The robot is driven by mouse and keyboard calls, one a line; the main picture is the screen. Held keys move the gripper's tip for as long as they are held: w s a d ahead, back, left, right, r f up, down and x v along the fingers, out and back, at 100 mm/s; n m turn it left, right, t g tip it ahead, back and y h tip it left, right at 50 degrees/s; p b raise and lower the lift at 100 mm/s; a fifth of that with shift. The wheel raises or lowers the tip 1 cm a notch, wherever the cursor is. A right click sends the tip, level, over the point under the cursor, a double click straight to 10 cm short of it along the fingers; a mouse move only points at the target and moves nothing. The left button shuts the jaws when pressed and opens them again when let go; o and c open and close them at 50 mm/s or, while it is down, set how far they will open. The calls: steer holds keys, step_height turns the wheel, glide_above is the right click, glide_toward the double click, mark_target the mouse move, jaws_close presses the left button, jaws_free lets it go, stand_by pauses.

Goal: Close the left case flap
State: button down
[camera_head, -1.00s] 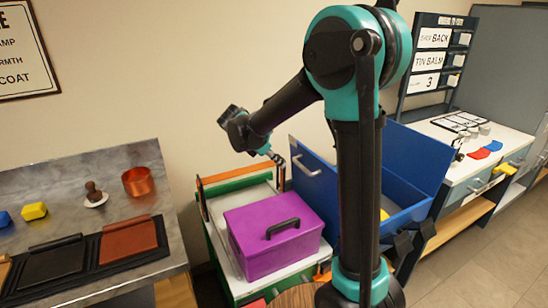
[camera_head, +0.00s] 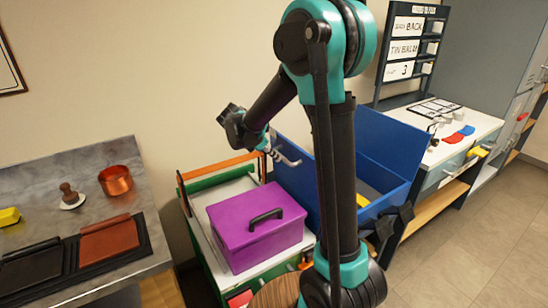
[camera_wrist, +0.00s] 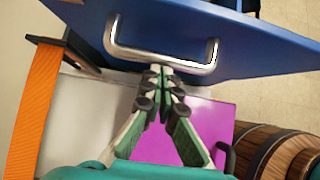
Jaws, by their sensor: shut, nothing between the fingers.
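The blue case (camera_head: 388,150) stands open right of the purple box, partly hidden behind my arm. Its left flap (camera_head: 296,185) is raised and carries a silver handle (camera_head: 289,159). In the wrist view the flap (camera_wrist: 255,35) spans the top, with the handle (camera_wrist: 165,62) across its face. My gripper (camera_head: 276,152) is beside the handle. In the wrist view my gripper (camera_wrist: 163,74) has its fingertips together at the handle bar, overlapping it in the picture. Nothing is held; I cannot tell whether they touch the bar. Something yellow (camera_head: 362,201) lies inside the case.
The purple box (camera_head: 255,225) with a black handle sits on a white-topped bench with an orange bar (camera_head: 220,166) behind it. A barrel-like wooden thing (camera_wrist: 285,150) is at lower right in the wrist view. A metal counter (camera_head: 95,175) stands left; a drawer bench (camera_head: 480,145) stands right.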

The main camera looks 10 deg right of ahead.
mark_target(282, 157)
steer(key=shift+w+d+r+g+y, duration=0.1)
steer(key=shift+w+d+r+y, duration=0.15)
steer(key=shift+d, duration=0.25)
steer(key=shift+w+d+r+g+y, duration=0.1)
steer(key=shift+d+r+y, duration=0.15)
steer(key=shift+d, duration=0.25)
steer(key=shift+w+d+r+g+y, duration=0.1)
steer(key=shift+w+d+r+y, duration=0.15)
steer(key=shift+d, duration=0.25)
steer(key=w+d+f+g+y, duration=0.2)
steer(key=w+d+y, duration=0.2)
steer(key=d, duration=0.6)
steer(key=w+d+f+g+y, duration=0.1)
steer(key=w+d+y, duration=0.25)
steer(key=d, duration=0.65)
steer(key=w+d+f, duration=0.4)
steer(key=d+f, duration=0.3)
steer(key=f, duration=0.4)
steer(key=shift+d+h, duration=0.3)
steer(key=shift+d, duration=0.05)
steer(key=shift+f, duration=0.25)
steer(key=shift+r, duration=0.1)
